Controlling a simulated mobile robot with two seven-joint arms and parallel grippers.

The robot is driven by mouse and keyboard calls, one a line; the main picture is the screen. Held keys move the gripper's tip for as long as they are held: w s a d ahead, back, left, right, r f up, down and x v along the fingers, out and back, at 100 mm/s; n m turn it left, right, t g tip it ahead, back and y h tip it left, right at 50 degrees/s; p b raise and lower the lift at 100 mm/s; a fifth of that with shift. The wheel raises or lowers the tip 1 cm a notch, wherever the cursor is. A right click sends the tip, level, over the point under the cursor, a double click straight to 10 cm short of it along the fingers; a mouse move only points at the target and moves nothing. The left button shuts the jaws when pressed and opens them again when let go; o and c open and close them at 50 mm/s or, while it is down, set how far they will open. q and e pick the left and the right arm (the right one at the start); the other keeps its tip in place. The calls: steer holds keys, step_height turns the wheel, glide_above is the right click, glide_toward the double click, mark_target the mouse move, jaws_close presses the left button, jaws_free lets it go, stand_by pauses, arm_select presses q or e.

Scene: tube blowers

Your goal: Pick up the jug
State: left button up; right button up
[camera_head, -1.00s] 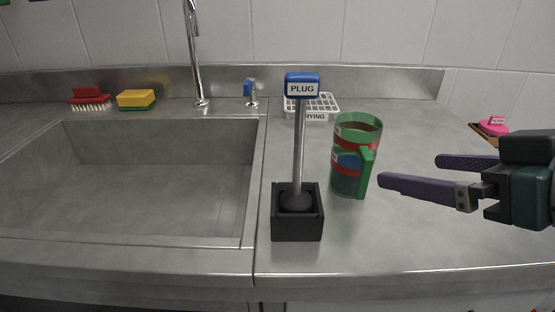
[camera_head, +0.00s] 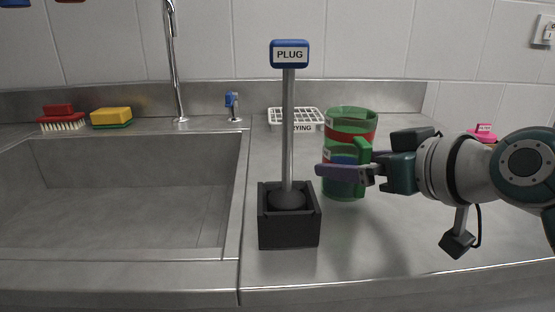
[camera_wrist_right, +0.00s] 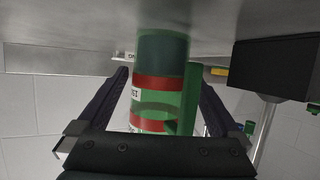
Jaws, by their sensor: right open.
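The jug (camera_head: 352,122) is green and see-through with red bands, and it stands upright on the steel counter right of the plug stand. Its green handle (camera_head: 363,150) faces the front right. My right gripper (camera_head: 335,168) is at the jug, with one purple finger across its near side. In the right wrist view the jug (camera_wrist_right: 160,100) appears upside down between the two open fingers, its handle (camera_wrist_right: 190,95) also between them. I cannot tell whether either finger touches it. The far finger is mostly hidden in the head view. My left gripper is not in view.
The plug (camera_head: 289,120) stands in a black square holder (camera_head: 289,230) close to the left of the jug. A white drying rack (camera_head: 296,116) lies behind. The sink (camera_head: 120,200) is at the left, with a red brush (camera_head: 60,116) and yellow sponge (camera_head: 111,116) behind it.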

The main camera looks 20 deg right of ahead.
steer(key=shift+x, duration=0.9)
steer(key=shift+f, duration=0.1)
steer(key=shift+c, duration=0.2)
steer(key=c, duration=1.4)
